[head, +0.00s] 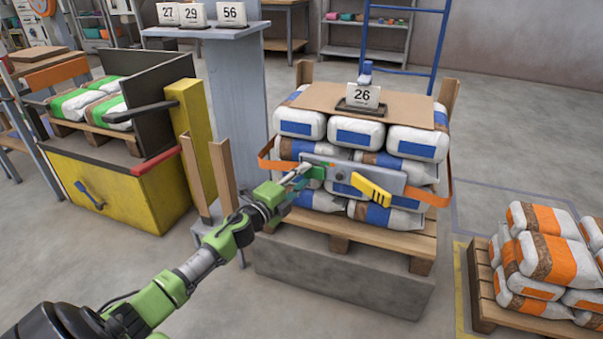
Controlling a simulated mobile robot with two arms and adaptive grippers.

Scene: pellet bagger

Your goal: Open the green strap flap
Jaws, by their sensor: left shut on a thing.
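The green strap flap (317,172) is a small green piece at the left end of a grey strap buckle (342,177). The buckle lies across the front of a stack of white bags with blue labels (407,142). My left gripper (304,172) reaches in from the lower left and is shut on the green flap. Its fingers partly cover the flap, so how far the flap stands from the buckle is hard to tell. A yellow lever with black stripes (371,190) sits on the buckle's right part. My right gripper is not in view.
An orange strap (432,197) runs round the stack, which stands on a wooden pallet (352,229) over a concrete block (340,275). Wooden posts (222,172) and a grey column (237,100) stand at left. A pallet of orange-labelled bags (487,300) is at right.

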